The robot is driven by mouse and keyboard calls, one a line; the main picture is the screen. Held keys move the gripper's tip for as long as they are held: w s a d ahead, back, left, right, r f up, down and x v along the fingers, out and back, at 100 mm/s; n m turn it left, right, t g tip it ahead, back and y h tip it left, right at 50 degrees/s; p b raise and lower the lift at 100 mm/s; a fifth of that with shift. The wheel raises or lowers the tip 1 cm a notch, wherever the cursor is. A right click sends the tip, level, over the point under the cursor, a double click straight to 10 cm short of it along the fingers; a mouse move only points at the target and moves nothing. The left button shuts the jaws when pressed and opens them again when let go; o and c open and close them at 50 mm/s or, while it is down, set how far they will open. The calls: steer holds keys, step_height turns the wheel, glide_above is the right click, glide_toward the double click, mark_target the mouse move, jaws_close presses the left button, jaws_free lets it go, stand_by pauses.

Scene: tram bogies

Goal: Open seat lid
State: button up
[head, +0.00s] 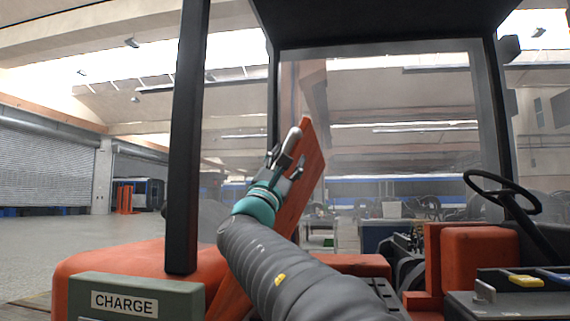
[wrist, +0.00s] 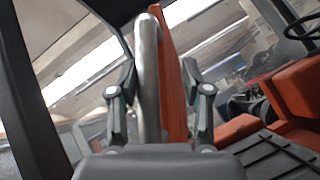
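The seat lid is an orange panel (head: 305,180) standing steeply tilted up from the orange vehicle, in the middle of the head view. In the wrist view the lid (wrist: 174,85) shows as a narrow orange strip. A grey metal handle (head: 291,146) is on its left side; it also shows in the wrist view (wrist: 149,80). My gripper (head: 284,160) is at the handle, with its fingers apart on either side of it. In the wrist view my gripper (wrist: 158,85) has the left finger close to the handle, while orange shows between handle and right finger. The lid's lower end is partly hidden by my arm.
A black cab post (head: 187,140) stands left of my arm, and a dark roof hangs above. An orange seat block (head: 480,258), steering wheel (head: 502,192) and console are at right. A box marked CHARGE (head: 135,300) is at the lower left. Open floor lies beyond it.

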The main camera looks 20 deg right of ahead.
steer(key=v, duration=1.2)
